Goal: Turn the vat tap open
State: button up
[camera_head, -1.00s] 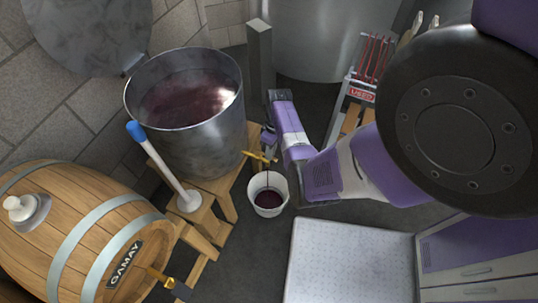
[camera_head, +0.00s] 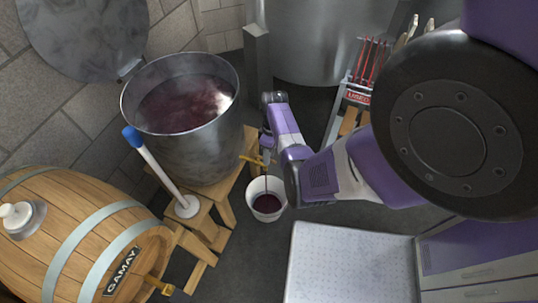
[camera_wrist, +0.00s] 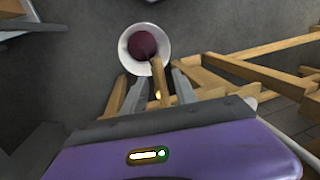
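The steel vat (camera_head: 192,150), full of dark red wine, stands on a wooden stand. Its brass tap (camera_head: 256,160) sticks out low on its right side. A white bucket (camera_head: 278,207) with red wine in it stands on the floor below the tap. A thin dark line runs from the tap down into it. My gripper (camera_head: 267,147) is at the tap. In the wrist view the fingers of my gripper (camera_wrist: 156,92) are apart, one on each side of the tap (camera_wrist: 158,78); gaps show beside it. The bucket (camera_wrist: 125,53) lies just beyond.
A wooden barrel labelled GAMAY (camera_head: 60,215) lies at the left. A blue-topped white rod (camera_head: 160,172) leans beside the vat. A grey post (camera_head: 257,65) stands behind the tap, and a rack with red-handled tools (camera_head: 362,75) to the right. A pale worktop (camera_head: 350,260) is in front.

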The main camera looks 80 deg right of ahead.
notch_tip(320, 180, up, 8)
jog(key=d, duration=0.1)
jog(key=shift+s+d+f+p, duration=0.15)
jog(key=shift+d+p, duration=0.1)
jog(key=shift+p, duration=0.2)
dwell(0.6)
